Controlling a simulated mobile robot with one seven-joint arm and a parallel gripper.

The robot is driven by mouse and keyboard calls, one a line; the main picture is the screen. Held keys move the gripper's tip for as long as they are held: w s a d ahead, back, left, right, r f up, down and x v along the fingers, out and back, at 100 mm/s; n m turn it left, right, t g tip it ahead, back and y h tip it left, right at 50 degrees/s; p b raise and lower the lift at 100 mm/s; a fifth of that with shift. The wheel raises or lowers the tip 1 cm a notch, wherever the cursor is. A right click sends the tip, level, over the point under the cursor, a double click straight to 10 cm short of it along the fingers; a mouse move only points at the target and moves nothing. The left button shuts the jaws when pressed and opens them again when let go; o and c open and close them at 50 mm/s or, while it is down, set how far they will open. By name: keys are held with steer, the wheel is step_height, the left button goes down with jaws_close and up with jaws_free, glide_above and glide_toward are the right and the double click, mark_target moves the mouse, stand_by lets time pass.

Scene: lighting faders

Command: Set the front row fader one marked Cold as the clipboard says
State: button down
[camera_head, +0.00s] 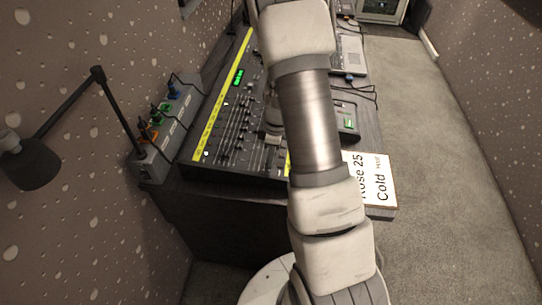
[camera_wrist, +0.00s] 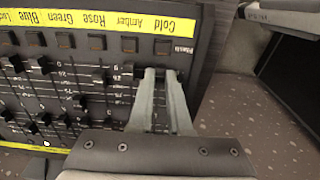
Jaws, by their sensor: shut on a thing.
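The lighting desk (camera_head: 215,165) has a yellow label strip; in the wrist view the labels appear upside down, with Cold (camera_wrist: 179,25) at the right end beside Amber, Rose, Green and Blue. My gripper (camera_wrist: 161,74) is shut on the fader cap in the rightmost column, in line with Cold, near the label end of its slot. The fingers hide most of this Cold fader and the scale mark at it. In the head view my gripper (camera_head: 272,132) is partly behind my arm. The clipboard sheet (camera_head: 378,190) reads "Rose 25" and "Cold" with a smaller word I cannot read surely.
Dark buttons (camera_wrist: 97,42) line the strip's edge, and neighbouring fader caps (camera_wrist: 98,76) sit close to the left of my fingers. A grey box with coloured plugs (camera_head: 165,135) and a lamp (camera_head: 35,165) stand left of the desk. Carpet floor lies right.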

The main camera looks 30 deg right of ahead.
mark_target(260, 162)
steer(key=shift+a, duration=0.1)
steer(key=shift+w+a+r, duration=0.15)
steer(key=shift+w+a, duration=0.7)
steer(key=shift+a, duration=0.3)
steer(key=c, duration=1.1)
jaws_free()
steer(key=shift+r, duration=0.1)
steer(key=shift+r+p, duration=0.65)
steer(key=shift+r, duration=0.5)
